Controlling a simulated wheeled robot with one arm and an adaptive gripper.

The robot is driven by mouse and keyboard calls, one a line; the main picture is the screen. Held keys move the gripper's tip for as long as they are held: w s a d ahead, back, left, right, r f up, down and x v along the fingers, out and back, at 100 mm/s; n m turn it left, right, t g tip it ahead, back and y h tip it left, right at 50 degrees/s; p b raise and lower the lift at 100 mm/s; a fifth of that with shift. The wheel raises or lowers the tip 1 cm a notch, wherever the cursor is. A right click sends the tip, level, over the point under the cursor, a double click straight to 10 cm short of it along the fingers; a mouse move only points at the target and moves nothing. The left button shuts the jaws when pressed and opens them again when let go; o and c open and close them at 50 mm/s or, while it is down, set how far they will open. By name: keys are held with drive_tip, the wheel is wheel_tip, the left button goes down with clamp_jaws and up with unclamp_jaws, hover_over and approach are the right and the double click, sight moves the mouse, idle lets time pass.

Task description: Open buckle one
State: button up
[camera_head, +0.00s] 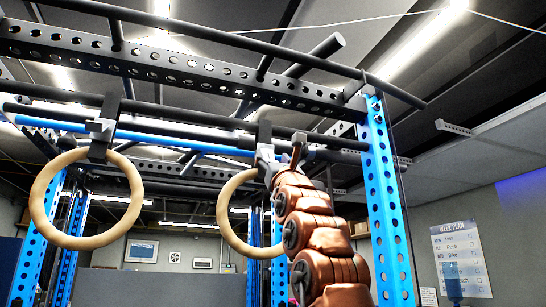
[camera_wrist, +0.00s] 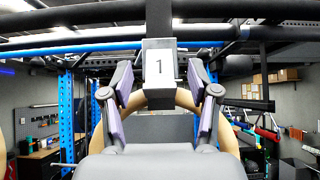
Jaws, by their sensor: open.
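Buckle one is a light grey block marked "1" (camera_wrist: 159,66), on a dark strap hanging from the bar. In the wrist view, my open gripper (camera_wrist: 161,78) has one finger on each side of the block, with gaps showing. How far the fingertips are from it in depth I cannot tell. A wooden ring (camera_wrist: 176,98) hangs just below the block, partly hidden behind my gripper. In the head view my gripper (camera_head: 277,160) is up at the strap of the right-hand ring (camera_head: 226,218), and my arm hides that ring's right side and most of the block.
A second wooden ring (camera_head: 41,203) hangs at the left from its own grey buckle (camera_head: 101,129). Blue uprights (camera_head: 388,210) and black perforated beams (camera_head: 190,68) of the rig surround my arm. A black bar (camera_wrist: 250,104) juts in at the right of the wrist view.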

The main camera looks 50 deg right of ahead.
clamp_jaws()
idle(0.5)
idle(0.3)
idle(0.7)
unclamp_jaws()
drive_tip(key=shift+s+a, duration=0.25)
drive_tip(key=shift+s, duration=0.2)
idle(0.3)
drive_tip(key=shift+a+f, duration=0.1)
drive_tip(key=shift+f, duration=0.15)
drive_tip(key=shift+f, duration=0.15)
